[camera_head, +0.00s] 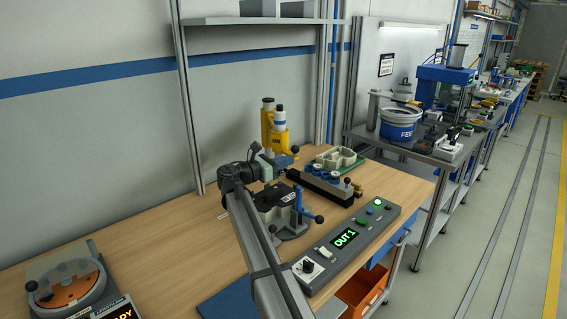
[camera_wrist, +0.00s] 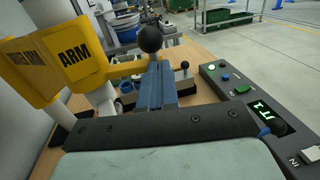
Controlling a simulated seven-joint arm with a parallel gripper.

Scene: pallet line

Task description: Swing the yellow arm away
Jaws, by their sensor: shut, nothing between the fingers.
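The yellow arm (camera_head: 279,139) stands at the back of the wooden bench by a pale post, with a black ball knob (camera_head: 295,149) at its end. In the wrist view the yellow arm (camera_wrist: 75,52), lettered "ARM", fills the upper left, and its black knob (camera_wrist: 150,38) stands just beyond my fingertips. My gripper (camera_wrist: 155,68) is shut, its blue fingers together with nothing between them. In the head view my gripper (camera_head: 287,160) is beside the yellow arm, close below the knob. I cannot tell whether the fingers touch the arm or the knob.
A dark clamp fixture with a blue lever (camera_head: 299,200) stands below my gripper. A black block with blue-topped parts (camera_head: 320,181) and a green tray (camera_head: 339,159) lie beyond. A control box (camera_head: 345,240) reads "OUT 1" at right. A round dial device (camera_head: 68,281) sits front left.

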